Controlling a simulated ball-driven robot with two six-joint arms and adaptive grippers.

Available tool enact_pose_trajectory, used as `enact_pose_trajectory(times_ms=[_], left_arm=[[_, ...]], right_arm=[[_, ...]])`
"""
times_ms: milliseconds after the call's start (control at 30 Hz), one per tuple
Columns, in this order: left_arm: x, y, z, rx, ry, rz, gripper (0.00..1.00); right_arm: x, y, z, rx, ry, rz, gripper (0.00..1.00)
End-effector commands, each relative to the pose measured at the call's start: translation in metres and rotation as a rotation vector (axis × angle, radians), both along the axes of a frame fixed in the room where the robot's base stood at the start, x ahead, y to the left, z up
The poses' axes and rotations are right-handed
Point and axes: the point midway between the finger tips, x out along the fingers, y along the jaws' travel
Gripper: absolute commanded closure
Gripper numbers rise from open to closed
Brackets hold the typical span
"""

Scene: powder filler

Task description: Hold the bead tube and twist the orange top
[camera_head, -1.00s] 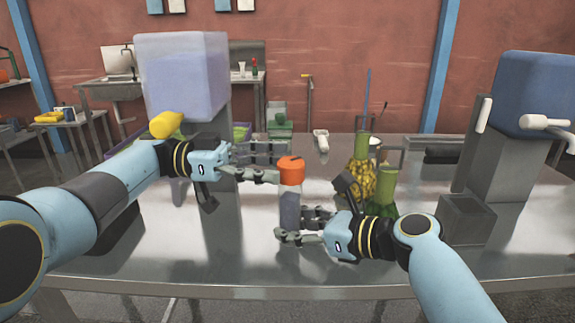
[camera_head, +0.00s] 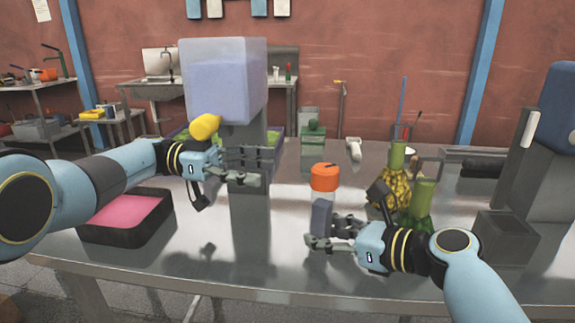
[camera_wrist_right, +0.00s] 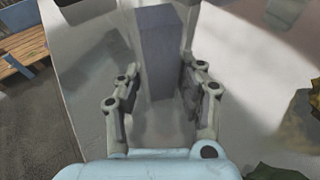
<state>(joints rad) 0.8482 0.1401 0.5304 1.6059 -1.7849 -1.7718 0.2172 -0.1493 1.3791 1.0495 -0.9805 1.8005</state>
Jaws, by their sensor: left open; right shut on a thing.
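The bead tube (camera_head: 320,216) stands about upright over the steel table, a clear tube with grey-blue content. Its orange top (camera_head: 325,177) sits at the upper end. My right gripper (camera_head: 318,238) is shut on the lower part of the tube, from the right. In the right wrist view the grey-blue block (camera_wrist_right: 163,50) of the tube shows between my right fingers (camera_wrist_right: 165,95); the top is not visible there. My left gripper (camera_head: 268,167) is open and empty, to the left of the orange top and apart from it.
A dispenser with a translucent tank (camera_head: 224,85) and yellow knob (camera_head: 204,126) stands behind my left gripper. A black tray with pink content (camera_head: 125,212) is at left. Pineapple-like (camera_head: 388,188) and green (camera_head: 419,208) bottles stand close behind my right gripper. The front middle table is clear.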

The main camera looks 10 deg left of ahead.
Motion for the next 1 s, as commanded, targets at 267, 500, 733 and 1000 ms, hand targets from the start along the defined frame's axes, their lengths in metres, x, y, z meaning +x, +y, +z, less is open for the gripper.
enact_pose_trajectory(times_ms=[267,500,733,1000], left_arm=[[-0.008,-0.004,-0.025,0.06,-0.003,0.21,0.34],[-0.036,-0.009,-0.012,0.037,-0.004,0.395,0.34],[-0.057,-0.012,0.009,-0.007,-0.004,0.48,0.34],[-0.051,-0.037,0.015,-0.023,-0.005,0.493,0.34]], right_arm=[[0.0,0.0,-0.001,0.0,0.001,0.0,0.8],[0.0,0.0,-0.001,-0.001,0.002,0.0,0.8],[0.0,0.0,-0.001,-0.001,0.002,0.0,0.8],[0.0,0.0,-0.001,0.0,0.001,0.0,0.8]])
